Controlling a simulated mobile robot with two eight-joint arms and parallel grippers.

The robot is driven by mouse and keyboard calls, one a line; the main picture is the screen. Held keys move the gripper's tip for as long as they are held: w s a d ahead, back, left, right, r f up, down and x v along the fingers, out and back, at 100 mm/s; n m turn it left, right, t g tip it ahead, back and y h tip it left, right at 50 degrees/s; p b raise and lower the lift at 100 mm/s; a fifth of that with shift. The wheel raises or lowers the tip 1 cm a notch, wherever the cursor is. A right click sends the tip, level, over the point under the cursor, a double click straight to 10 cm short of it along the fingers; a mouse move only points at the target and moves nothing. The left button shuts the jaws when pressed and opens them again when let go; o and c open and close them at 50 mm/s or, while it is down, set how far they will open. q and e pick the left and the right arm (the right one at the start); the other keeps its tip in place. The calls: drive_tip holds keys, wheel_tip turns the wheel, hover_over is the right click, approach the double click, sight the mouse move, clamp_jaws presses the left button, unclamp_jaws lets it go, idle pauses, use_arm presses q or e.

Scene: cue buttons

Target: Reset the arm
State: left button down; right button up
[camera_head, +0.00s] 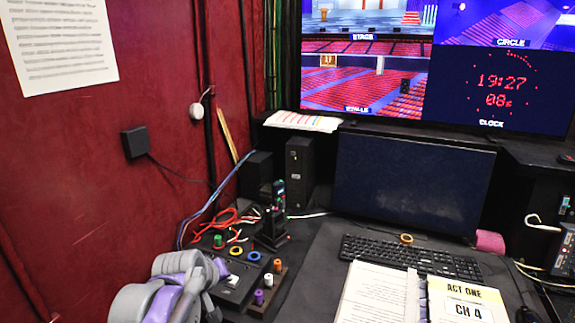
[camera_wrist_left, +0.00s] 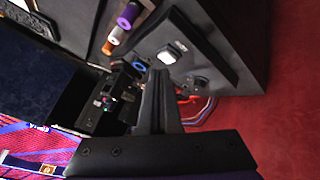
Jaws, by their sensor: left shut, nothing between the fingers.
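My left arm, grey and purple, reaches in from the bottom left of the head view. Its gripper shows clearly in the left wrist view (camera_wrist_left: 157,76), with the dark fingers shut together and nothing between them. A dark box with a white button (camera_head: 232,281) stands just right of my arm in the head view. The button also shows lit in the left wrist view (camera_wrist_left: 168,54), beyond the fingertips. I cannot tell whether the fingertips touch the box. In the head view, my arm hides part of the desk's near left. My right gripper is not in view.
Coloured pegs (camera_head: 277,265), a blue ring (camera_head: 254,256) and a black upright device (camera_head: 271,217) crowd the area near my arm. Red cables (camera_head: 228,219) lie behind. A monitor (camera_head: 412,182), keyboard (camera_head: 410,258) and open binder (camera_head: 375,293) are to the right. A red wall (camera_head: 80,170) bounds the left.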

use_arm(q)
drive_tip(key=s+f+m+g+p, duration=0.1)
drive_tip(key=s+f, duration=0.4)
drive_tip(key=s, duration=0.9)
drive_tip(key=s+f+m+g+y+p, duration=0.1)
drive_tip(key=s+f+m+g+p, duration=0.1)
drive_tip(key=s, duration=1.2)
wheel_tip(320, 180, down, 4)
drive_tip(key=a+m+p, duration=0.1)
drive_tip(key=m, duration=0.1)
drive_tip(key=shift+m, duration=0.4)
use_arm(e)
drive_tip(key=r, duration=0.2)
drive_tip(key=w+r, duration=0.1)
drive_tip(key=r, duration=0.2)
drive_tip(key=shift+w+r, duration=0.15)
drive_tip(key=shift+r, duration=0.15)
use_arm(q)
drive_tip(key=shift+r, duration=0.15)
